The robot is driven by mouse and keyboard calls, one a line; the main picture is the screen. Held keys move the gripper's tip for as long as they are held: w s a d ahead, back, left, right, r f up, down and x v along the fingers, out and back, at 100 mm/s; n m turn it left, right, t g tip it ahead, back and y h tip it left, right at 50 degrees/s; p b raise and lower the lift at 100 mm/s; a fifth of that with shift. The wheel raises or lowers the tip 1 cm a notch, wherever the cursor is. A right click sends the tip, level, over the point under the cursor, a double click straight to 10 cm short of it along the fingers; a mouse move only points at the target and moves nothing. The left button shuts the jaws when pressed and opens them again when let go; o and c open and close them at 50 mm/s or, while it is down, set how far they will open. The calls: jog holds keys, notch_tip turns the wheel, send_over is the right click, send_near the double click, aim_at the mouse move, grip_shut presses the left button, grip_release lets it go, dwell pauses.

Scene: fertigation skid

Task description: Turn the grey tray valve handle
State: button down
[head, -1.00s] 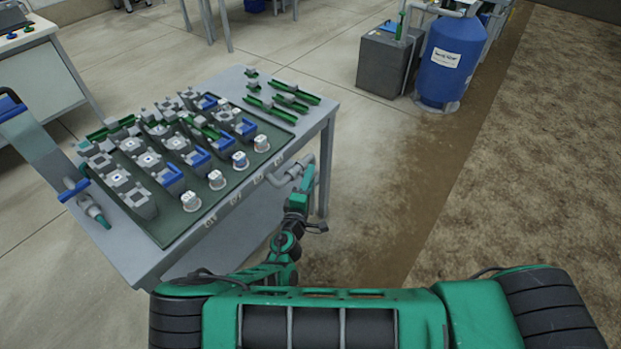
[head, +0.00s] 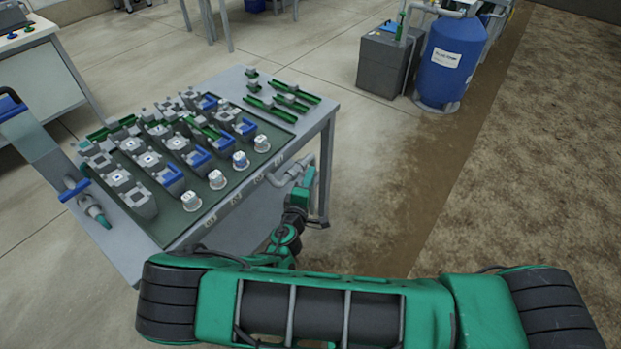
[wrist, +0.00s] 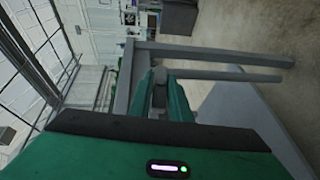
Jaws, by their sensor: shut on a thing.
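The grey tray valve sits on a grey pipe (head: 281,178) at the tray table's front right edge in the head view. My gripper (head: 306,180) is at the outer end of this pipe, beside the table leg. In the wrist view my gripper (wrist: 160,98) has its two green fingers closed on a grey piece, the valve handle (wrist: 159,88). The fingers hide most of the handle, and its angle is hard to read.
The grey table (head: 130,252) carries a dark green tray (head: 228,196) with several grey and blue blocks and white-topped knobs. A blue tank (head: 447,62) stands beyond at the upper right. Open floor lies right of the table.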

jog(key=m+g+y, duration=0.1)
jog(key=g, duration=0.2)
jog(key=m+g+y, duration=0.1)
jog(key=g+y, duration=0.1)
jog(key=g, duration=0.1)
jog(key=shift+d+g, duration=0.1)
jog(key=shift+g, duration=0.3)
jog(key=m+g+y, duration=0.1)
jog(key=g+y, duration=0.2)
jog(key=g, duration=0.1)
jog(key=shift+f+m+g+y, duration=0.1)
jog(key=shift+m+g+y, duration=0.3)
jog(key=shift+g+y, duration=0.4)
jog(key=shift+s+g, duration=0.15)
jog(key=shift+g, duration=0.15)
jog(key=c, duration=1.7)
grip_release()
jog(key=shift+f, duration=0.1)
